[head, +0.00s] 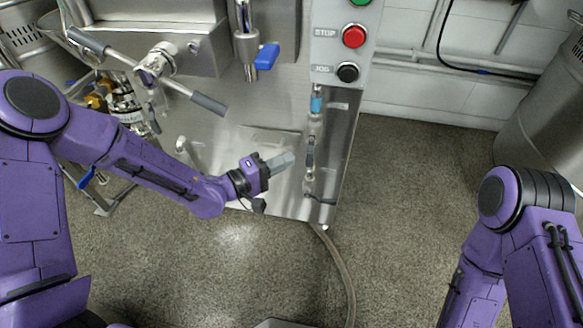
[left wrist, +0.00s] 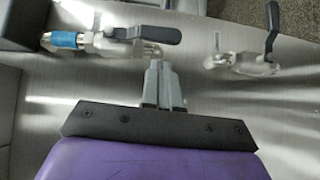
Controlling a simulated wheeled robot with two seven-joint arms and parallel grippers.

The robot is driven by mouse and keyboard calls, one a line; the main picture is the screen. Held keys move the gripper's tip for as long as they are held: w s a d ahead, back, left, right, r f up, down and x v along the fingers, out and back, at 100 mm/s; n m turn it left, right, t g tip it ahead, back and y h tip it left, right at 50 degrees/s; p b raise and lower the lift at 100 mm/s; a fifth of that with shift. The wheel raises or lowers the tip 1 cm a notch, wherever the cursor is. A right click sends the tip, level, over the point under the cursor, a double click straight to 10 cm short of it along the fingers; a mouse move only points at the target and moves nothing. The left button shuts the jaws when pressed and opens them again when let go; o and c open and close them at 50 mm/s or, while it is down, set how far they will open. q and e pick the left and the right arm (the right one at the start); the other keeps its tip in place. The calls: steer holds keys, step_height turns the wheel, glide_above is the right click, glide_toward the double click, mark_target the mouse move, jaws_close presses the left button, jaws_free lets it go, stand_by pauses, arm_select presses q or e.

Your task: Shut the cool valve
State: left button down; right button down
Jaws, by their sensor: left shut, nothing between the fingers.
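My left gripper (head: 284,160) is shut and empty in front of the steel panel, just left of two small valves on its right side. The upper valve (head: 310,152) has a blue band above it, and its dark lever lies along the pipe. The lower valve (head: 309,187) has its lever turned across the pipe. In the left wrist view the blue-banded valve (left wrist: 108,45) is at the left and the other valve (left wrist: 240,65) at the right. The closed fingertips (left wrist: 160,72) are just below the blue-banded valve's lever end; I cannot tell whether they touch.
A control box with a red STOP button (head: 353,35) and a black JOG button (head: 347,72) is above the valves. A blue-handled tap (head: 266,56) and a grey-handled bar (head: 208,103) are up left. A hose (head: 335,262) runs down over the floor.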

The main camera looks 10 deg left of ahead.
mark_target(310, 159)
arm_select(q)
steer(key=shift+d, duration=1.1)
steer(key=shift+f+b, duration=0.1)
steer(key=shift+b, duration=0.2)
